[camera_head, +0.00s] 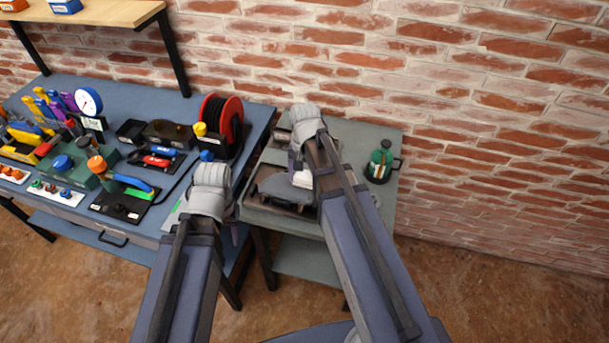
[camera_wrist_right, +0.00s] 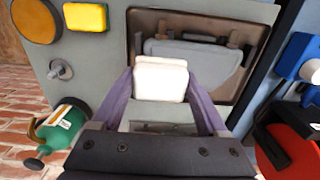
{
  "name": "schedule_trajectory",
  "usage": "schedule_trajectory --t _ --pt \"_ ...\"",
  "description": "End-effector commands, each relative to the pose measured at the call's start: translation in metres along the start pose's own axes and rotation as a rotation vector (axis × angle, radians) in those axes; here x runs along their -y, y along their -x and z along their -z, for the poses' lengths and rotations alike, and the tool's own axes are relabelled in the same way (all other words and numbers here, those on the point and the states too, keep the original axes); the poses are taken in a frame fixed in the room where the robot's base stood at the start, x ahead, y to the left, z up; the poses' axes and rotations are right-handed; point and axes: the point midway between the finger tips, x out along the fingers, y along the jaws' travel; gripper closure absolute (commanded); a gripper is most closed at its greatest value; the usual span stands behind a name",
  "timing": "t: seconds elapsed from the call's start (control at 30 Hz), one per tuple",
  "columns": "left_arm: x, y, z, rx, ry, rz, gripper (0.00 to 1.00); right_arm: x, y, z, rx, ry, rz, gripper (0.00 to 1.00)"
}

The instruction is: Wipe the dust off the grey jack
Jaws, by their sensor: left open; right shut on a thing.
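The grey jack (camera_head: 280,187) lies in a shallow brown tray (camera_wrist_right: 262,40) on the grey cart. It also shows behind the white pad in the right wrist view (camera_wrist_right: 205,62). My right gripper (camera_wrist_right: 160,88) is shut on a white pad (camera_wrist_right: 160,72) and holds it over or against the jack; I cannot tell whether they touch. The pad also shows in the head view (camera_head: 303,179). My right arm hides part of the jack, and dust is not clear to see. My left gripper (camera_head: 232,220) is open and empty, left of the tray near the bench's right end.
A green bottle-like can (camera_head: 380,162) stands at the cart's right. A yellow block (camera_wrist_right: 86,17) and a brown disc (camera_wrist_right: 37,18) are also on the cart. A red reel (camera_head: 222,118) and many tools crowd the blue bench (camera_head: 60,87). A brick wall stands behind.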

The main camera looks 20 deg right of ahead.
Motion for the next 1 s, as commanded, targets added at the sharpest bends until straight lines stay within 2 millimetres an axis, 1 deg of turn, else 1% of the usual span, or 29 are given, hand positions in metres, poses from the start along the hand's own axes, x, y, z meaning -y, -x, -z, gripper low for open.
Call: schedule_trajectory --t 0.17,0.27,0.5,0.6,1.0 --pt "0.000 -0.001 0.000 0.000 0.000 0.000 0.50 0.000 -0.001 0.000 0.000 0.000 0.000 0.68" --pt "0.000 0.003 0.000 0.000 0.000 0.000 0.50 0.000 0.003 0.000 0.000 0.000 0.000 0.68" --pt "0.002 0.025 -0.001 0.000 0.000 0.000 0.50 0.000 0.025 0.000 0.000 0.000 0.000 0.68" --pt "0.003 0.030 -0.002 0.000 0.000 0.000 0.50 0.000 0.031 0.000 0.000 0.000 0.000 0.68" --pt "0.003 0.029 -0.002 0.000 0.000 0.000 0.50 0.000 0.029 0.000 0.000 0.000 0.000 0.68"
